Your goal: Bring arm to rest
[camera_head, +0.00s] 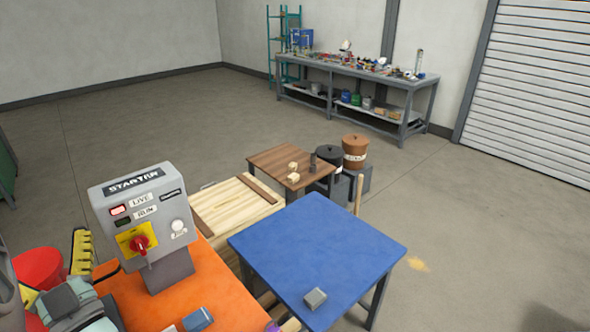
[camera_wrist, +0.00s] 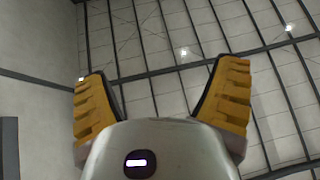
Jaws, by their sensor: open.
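My gripper (camera_wrist: 160,72) is open and empty in the wrist view. Its two yellow fingers are spread wide apart, and only ceiling and wall show between and beyond them. In the head view my gripper (camera_head: 55,268) is at the lower left, with yellow fingers beside the grey starter box (camera_head: 125,205). No contact with the box can be made out. The box has a lit red LIVE lamp, a dark RUN lamp, a red rotary switch (camera_head: 139,243) on a yellow plate and a white button (camera_head: 178,226).
The box stands on an orange surface (camera_head: 165,300). A red round container (camera_head: 38,268) is by my gripper. A blue table (camera_head: 310,245) carries a small grey block (camera_head: 315,298). Open floor lies beyond, before a workbench (camera_head: 345,75).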

